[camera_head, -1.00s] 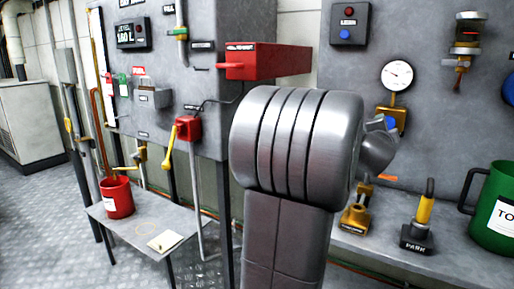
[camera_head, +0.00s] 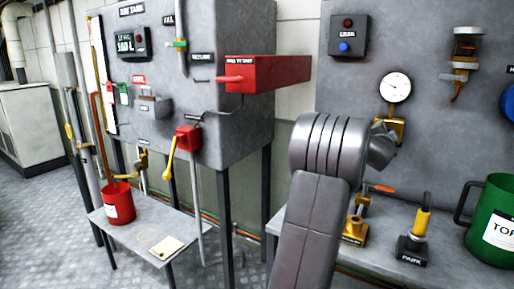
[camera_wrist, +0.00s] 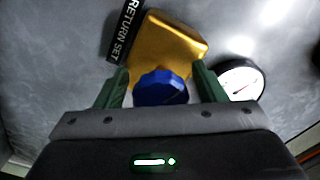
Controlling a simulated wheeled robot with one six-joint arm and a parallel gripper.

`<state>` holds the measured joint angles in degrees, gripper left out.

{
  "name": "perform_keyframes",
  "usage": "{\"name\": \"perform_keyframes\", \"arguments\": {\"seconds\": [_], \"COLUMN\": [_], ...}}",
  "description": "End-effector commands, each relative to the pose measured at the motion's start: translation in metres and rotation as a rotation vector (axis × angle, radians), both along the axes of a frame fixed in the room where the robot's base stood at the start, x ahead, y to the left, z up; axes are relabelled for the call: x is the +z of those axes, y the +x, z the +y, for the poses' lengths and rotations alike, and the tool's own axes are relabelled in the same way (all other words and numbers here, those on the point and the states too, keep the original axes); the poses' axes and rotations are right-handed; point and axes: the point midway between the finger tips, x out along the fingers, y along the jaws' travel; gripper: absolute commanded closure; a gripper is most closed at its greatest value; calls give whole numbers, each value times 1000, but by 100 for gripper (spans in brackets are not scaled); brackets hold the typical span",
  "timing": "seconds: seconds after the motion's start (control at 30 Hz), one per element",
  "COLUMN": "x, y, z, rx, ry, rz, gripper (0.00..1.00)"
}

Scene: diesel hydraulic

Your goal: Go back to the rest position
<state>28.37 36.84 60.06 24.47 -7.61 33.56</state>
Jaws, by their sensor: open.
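My gripper (camera_wrist: 161,70) shows in the wrist view with its two green fingers apart. A blue knob (camera_wrist: 160,88) sits between the fingers, with visible gaps on both sides; I cannot tell how deep it lies between them. The knob is in front of a gold valve body (camera_wrist: 172,40) on the grey panel. In the head view my arm reaches up toward the right panel. My wrist is just below and beside the gold fitting (camera_head: 391,128) under the round gauge (camera_head: 395,88). My fingers and the blue knob are hidden there.
The gauge (camera_wrist: 240,80) is close by my right finger. A red box (camera_head: 270,73) juts out left of my arm. On the right bench stand a gold fitting (camera_head: 354,229), a PARK stand (camera_head: 412,250) and a green jug (camera_head: 494,225). A red pot (camera_head: 118,204) stands on the left table.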

Motion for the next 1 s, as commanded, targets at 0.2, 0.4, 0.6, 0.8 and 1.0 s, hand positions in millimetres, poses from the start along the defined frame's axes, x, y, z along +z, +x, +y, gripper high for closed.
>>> {"name": "perform_keyframes", "arguments": {"seconds": [0.2, 0.4, 0.6, 0.8, 1.0], "x": [3, 3, 3, 3, 2], "y": [0, -1, -1, -1, -2], "z": [0, -1, -1, -2, -2], "rx": [1, 1, 1, 1, 1], "ry": [-251, -419, -554, -675, -784], "rz": [158, 259, 344, 416, 485], "gripper": [36, 36, 36, 36, 36]}}
